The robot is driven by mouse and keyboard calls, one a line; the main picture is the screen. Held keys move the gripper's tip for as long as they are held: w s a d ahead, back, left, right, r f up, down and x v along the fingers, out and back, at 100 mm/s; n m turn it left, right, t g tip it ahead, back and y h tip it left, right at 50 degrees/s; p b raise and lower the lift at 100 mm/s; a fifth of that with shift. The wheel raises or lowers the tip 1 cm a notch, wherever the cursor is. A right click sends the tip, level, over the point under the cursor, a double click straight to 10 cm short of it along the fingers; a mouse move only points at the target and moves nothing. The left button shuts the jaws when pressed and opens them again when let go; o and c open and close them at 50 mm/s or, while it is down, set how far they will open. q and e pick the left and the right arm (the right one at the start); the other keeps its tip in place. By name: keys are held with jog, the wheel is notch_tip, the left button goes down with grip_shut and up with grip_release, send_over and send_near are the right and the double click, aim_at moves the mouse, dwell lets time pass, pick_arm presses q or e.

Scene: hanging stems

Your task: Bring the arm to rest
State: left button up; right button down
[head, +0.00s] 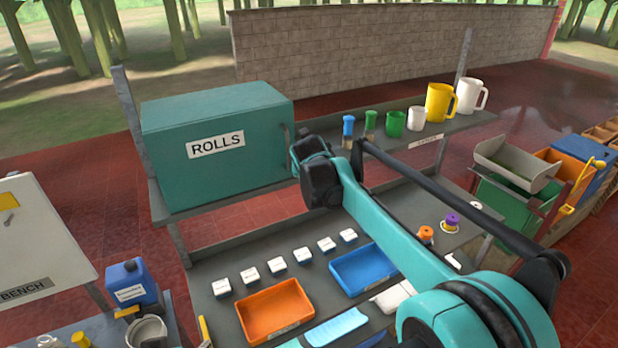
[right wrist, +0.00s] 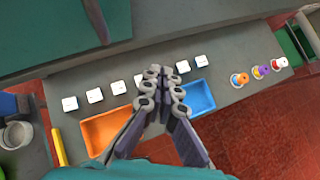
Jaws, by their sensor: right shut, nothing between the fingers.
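My right gripper (right wrist: 162,80) shows in the right wrist view with its grey-jointed fingers together and nothing between them. It is over the work table (head: 215,327), in front of the orange tray (right wrist: 102,130) and the blue tray (right wrist: 198,98) as seen from that camera. In the head view my right arm comes in from the lower right, bends over the table and hides part of it. I cannot make out the right fingertips in the head view. My left gripper is in neither view.
A teal ROLLS box (head: 225,160) stands on the upper shelf at left; a yellow mug (head: 439,102), a white mug (head: 471,95) and small cups stand at its right. Several white blocks (head: 276,265) line the table behind the orange tray (head: 274,310) and blue tray (head: 364,268). Bins (head: 517,165) stand at right.

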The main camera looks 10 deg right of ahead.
jog(key=d+v, duration=0.1)
jog(key=v, duration=0.4)
pick_arm(q)
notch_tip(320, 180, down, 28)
jog(key=b, duration=2.8)
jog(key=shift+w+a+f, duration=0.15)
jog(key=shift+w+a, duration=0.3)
pick_arm(e)
jog(key=s+f+m, duration=1)
jog(key=f+m, duration=0.1)
jog(key=f, duration=0.3)
jog(key=s+f+m+g+y, duration=0.1)
jog(key=s+f+m, duration=1)
jog(key=f, duration=0.4)
jog(key=s+a+f+m+y, duration=0.1)
jog(key=s+f+m, duration=0.9)
jog(key=f, duration=0.5)
jog(key=shift+s+f+m+g, duration=0.2)
jog(key=shift+s+m+g, duration=0.1)
jog(key=shift+m, duration=0.1)
jog(key=shift+a, duration=0.1)
